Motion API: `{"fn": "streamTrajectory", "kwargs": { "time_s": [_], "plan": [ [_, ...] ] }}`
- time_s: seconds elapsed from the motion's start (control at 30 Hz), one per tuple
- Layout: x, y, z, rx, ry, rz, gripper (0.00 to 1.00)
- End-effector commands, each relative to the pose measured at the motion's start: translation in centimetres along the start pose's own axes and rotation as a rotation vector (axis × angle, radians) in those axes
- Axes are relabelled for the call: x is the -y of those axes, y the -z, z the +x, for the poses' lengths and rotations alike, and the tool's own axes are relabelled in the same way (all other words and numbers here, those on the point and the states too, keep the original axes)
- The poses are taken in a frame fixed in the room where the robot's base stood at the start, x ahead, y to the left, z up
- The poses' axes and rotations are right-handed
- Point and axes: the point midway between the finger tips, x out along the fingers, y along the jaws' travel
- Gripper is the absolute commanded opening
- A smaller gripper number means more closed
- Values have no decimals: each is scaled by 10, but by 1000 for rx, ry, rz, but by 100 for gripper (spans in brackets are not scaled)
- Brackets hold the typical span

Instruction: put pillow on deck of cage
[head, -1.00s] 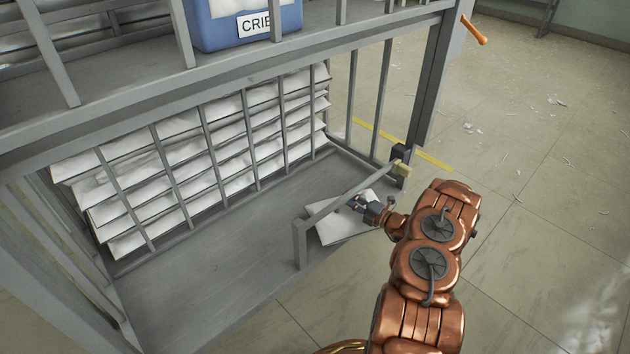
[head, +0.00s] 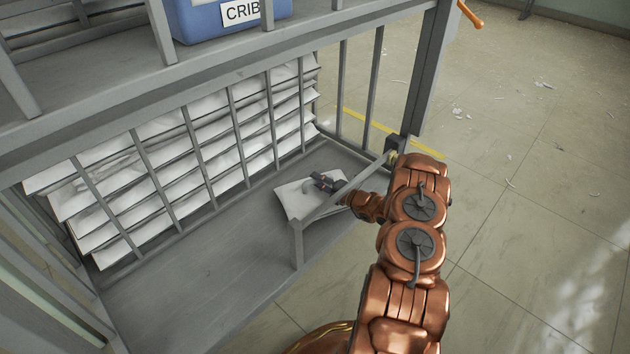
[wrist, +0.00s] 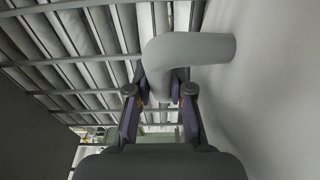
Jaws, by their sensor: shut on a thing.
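A white pillow (head: 298,194) is at the right end of the grey cage deck (head: 190,285), just inside the low front rail. My gripper (head: 322,183) reaches over the rail and is at the pillow's upper side. In the wrist view my gripper (wrist: 160,95) is shut on a pale grey curved handle-like piece (wrist: 190,50) that stands out from a broad pale surface (wrist: 270,100), apparently the pillow. Whether the pillow rests on the deck or hangs just above it, I cannot tell.
Several white pillows are stacked behind bars (head: 200,165) at the back of the cage. A front rail (head: 340,195) with a short post crosses under my arm. A blue crib bin (head: 225,18) stands on the upper shelf. The left deck is clear.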

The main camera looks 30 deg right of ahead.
Motion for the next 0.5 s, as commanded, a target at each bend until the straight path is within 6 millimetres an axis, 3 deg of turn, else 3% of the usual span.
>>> {"fn": "streamTrajectory", "kwargs": {
  "time_s": [0.43, 0.47, 0.5],
  "plan": [
    [3, 1, 1, -1, -1, 0, 0],
    [3, 0, 1, -1, -1, 0, 24],
    [3, 0, 1, -1, -1, 0, 28]
  ]
}}
